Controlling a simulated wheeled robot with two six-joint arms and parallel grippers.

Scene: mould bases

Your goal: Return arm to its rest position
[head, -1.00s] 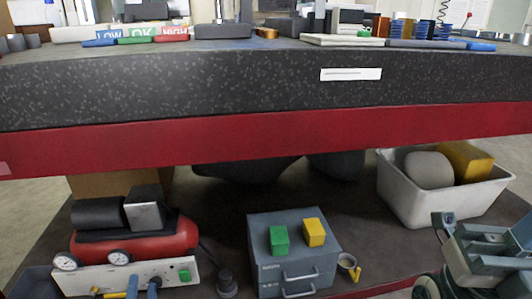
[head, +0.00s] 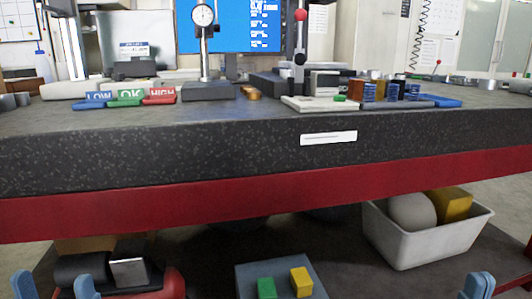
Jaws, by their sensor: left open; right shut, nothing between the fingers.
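My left gripper (head: 54,286) shows at the bottom left of the head view, its two blue fingers wide apart with nothing between them. It is low in front of the workbench, near the black-and-red compressor on the lower shelf. My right gripper (head: 478,286) shows at the bottom right, its blue fingertips close together and empty. It is below and to the right of the white bin. The rest of both arms is mostly outside the view.
The granite-topped workbench (head: 230,150) with a red frame (head: 250,190) spans the view. On it are LOW, OK and HIGH blocks (head: 125,97) and a dial gauge stand (head: 204,50). Below are the compressor (head: 172,283), a grey box (head: 243,275) and a white bin (head: 430,245).

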